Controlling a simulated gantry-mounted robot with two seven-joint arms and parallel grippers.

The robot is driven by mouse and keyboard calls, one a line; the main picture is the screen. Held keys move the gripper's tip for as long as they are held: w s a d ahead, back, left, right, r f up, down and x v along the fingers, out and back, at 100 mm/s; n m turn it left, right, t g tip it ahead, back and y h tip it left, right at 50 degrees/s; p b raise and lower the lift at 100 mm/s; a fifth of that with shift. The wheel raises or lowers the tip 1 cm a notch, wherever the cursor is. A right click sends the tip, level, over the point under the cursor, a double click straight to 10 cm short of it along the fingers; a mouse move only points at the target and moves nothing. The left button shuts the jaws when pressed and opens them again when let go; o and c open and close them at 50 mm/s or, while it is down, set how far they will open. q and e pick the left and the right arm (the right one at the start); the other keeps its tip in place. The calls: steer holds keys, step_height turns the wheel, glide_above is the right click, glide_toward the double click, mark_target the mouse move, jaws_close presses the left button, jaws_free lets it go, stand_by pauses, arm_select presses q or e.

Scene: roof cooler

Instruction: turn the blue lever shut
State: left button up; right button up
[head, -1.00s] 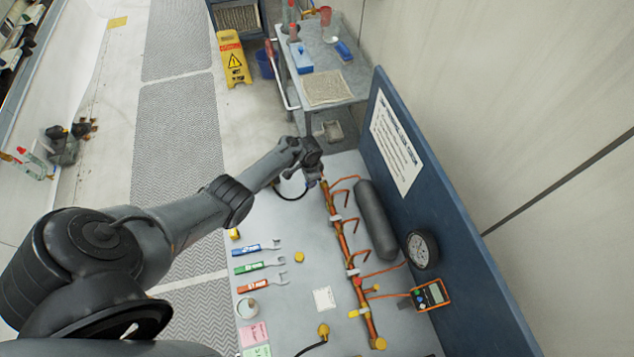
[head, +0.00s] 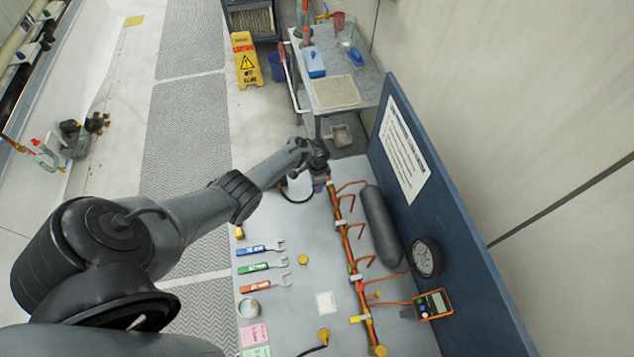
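My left gripper (head: 322,178) is at the far end of the copper pipe (head: 344,232) on the grey workbench (head: 290,222). A small blue patch, perhaps the blue lever (head: 318,187), shows right at the fingertips. The gripper and wrist hide most of that end, so I cannot tell whether the fingers touch or hold it. The pipe has several thin copper branches on its right side and a yellow handle (head: 360,318) near its near end. My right gripper is not in view.
Blue, green and orange wrenches (head: 262,266) lie left of the pipe. A dark cylinder (head: 380,225), a round gauge (head: 425,257) and an orange meter (head: 433,304) are on its right, before a blue back panel (head: 450,230). A cart (head: 372,92) stands beyond.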

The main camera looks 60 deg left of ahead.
arm_select(q)
step_height(320, 180, up, 11)
steer(key=p, duration=0.4)
stand_by(0.4)
steer(key=shift+f, duration=0.1)
